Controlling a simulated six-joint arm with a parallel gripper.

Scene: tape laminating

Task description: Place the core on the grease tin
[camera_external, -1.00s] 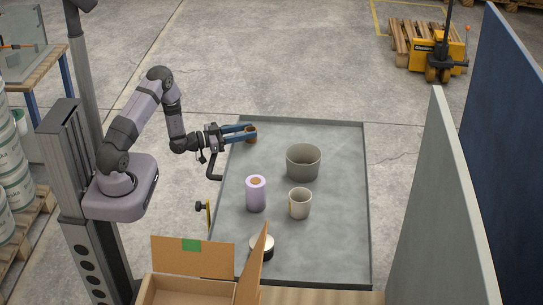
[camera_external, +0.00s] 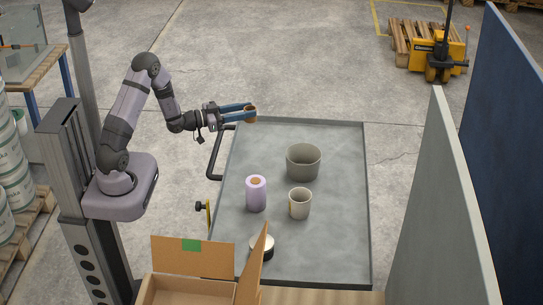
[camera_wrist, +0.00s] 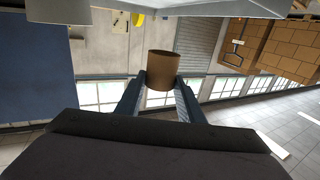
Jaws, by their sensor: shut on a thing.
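My gripper (camera_external: 247,110) is shut on the core (camera_external: 250,116), a short brown cardboard tube, and holds it above the far left part of the grey tray. In the wrist view the core (camera_wrist: 162,71) sits between the two blue fingertips. A low round tin with a pale lid, apparently the grease tin (camera_external: 263,243), stands near the tray's front left, partly hidden by a raised box flap. The gripper is far behind it.
On the grey tray (camera_external: 337,250) stand a purple roll (camera_external: 256,197), a grey-green pot (camera_external: 303,165) and a beige mug (camera_external: 299,206). An open cardboard box (camera_external: 190,287) is at the front left. A grey panel (camera_external: 430,210) stands on the right. The tray's right side is clear.

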